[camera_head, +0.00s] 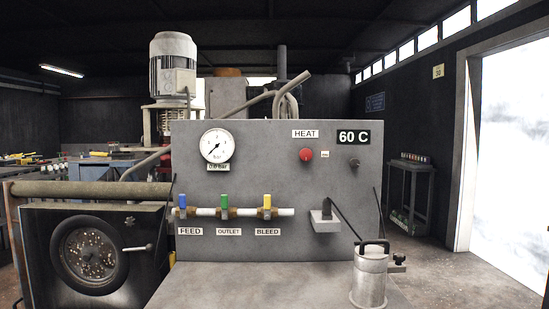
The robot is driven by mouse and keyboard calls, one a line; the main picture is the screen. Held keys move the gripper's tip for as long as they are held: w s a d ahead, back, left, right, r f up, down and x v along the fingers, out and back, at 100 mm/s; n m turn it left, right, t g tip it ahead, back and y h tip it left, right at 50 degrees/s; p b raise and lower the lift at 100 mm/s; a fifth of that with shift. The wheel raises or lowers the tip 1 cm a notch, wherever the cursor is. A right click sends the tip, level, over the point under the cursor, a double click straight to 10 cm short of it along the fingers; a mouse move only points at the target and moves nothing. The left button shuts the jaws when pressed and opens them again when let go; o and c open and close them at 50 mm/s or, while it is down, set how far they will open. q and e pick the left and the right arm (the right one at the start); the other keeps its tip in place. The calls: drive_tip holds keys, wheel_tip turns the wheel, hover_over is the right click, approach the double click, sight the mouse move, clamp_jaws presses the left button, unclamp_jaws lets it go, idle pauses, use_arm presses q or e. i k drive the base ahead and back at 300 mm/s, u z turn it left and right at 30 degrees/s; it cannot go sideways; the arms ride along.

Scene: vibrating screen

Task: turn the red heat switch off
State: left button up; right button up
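The red heat switch (306,154) is a round red knob on the upright grey panel (255,160), just below the HEAT label (305,134). Which way it is turned is too small to tell. A small white tag (325,154) sits to its right. A display (354,137) to the upper right reads 60 C, with a small dark knob (354,163) below it. Neither of my grippers shows in the head view, and nothing covers the switch.
A pressure gauge (217,146) and blue, green and yellow valve handles (224,201) are on the panel's left half. A metal canister (370,277) with a black handle stands on the ledge at front right. Open floor (450,275) lies to the right.

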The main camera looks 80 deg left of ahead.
sight(305, 154)
drive_tip(key=u, duration=2.6)
